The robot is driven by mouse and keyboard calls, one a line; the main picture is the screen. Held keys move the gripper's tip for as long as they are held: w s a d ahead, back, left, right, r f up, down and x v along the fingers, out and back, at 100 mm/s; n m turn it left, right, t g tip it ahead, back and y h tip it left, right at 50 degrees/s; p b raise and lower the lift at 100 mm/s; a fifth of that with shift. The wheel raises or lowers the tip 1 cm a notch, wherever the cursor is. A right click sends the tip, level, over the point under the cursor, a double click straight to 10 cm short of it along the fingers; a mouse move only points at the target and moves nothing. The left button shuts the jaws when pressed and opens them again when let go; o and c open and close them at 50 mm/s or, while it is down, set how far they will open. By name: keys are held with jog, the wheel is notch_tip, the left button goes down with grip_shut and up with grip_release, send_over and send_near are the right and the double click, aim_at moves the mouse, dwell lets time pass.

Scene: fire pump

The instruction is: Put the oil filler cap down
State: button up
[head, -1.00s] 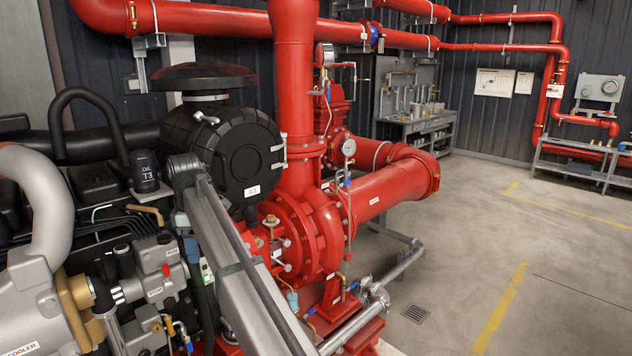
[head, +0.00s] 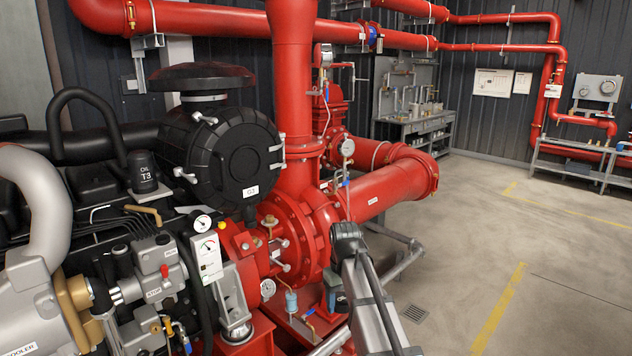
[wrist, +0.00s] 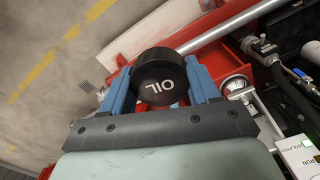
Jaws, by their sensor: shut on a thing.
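The oil filler cap (wrist: 158,75) is a round black cap with OIL in white on its top. In the wrist view it sits between the blue fingers of my gripper (wrist: 160,72), which is shut on it. Red metalwork shows below and around the cap; I cannot tell whether the cap touches it. In the head view my gripper (head: 336,296) is low in front of the red pump, by the front edge of its base, partly hidden by my arm. The cap cannot be made out clearly there.
The red pump (head: 300,235) and its thick outlet pipe (head: 385,192) stand behind my arm. The engine (head: 150,275), with a black part marked OIL T3 (head: 144,172), is at left. A grey pipe (wrist: 232,30) runs close by the cap. The floor at right (head: 540,270) is clear.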

jog(key=s+d+f+m, duration=0.4)
jog(key=d, duration=0.5)
jog(key=s+d+f, duration=0.1)
jog(key=s+f, duration=0.6)
jog(key=f, duration=0.2)
jog(key=s+a+r+n, duration=0.1)
jog(key=s+a+n, duration=0.45)
jog(key=a, duration=1.75)
jog(key=s+a+r+n, duration=0.1)
jog(key=s+a, duration=0.9)
jog(key=a, duration=1.2)
jog(key=s+a+r+n, duration=0.1)
jog(key=s+a+n, duration=0.4)
jog(key=a, duration=1.8)
jog(key=shift+s+d+f+m, duration=0.1)
jog(key=shift+s+f+m, duration=0.3)
jog(key=shift+f+m, duration=0.9)
jog(key=shift+s+d+f+m, duration=0.1)
jog(key=shift+s+f+m, duration=0.35)
jog(key=shift+f, duration=1.75)
jog(key=shift+s+d+f+m, duration=0.1)
jog(key=shift+s+f+m, duration=0.5)
jog(key=shift+f, duration=1.15)
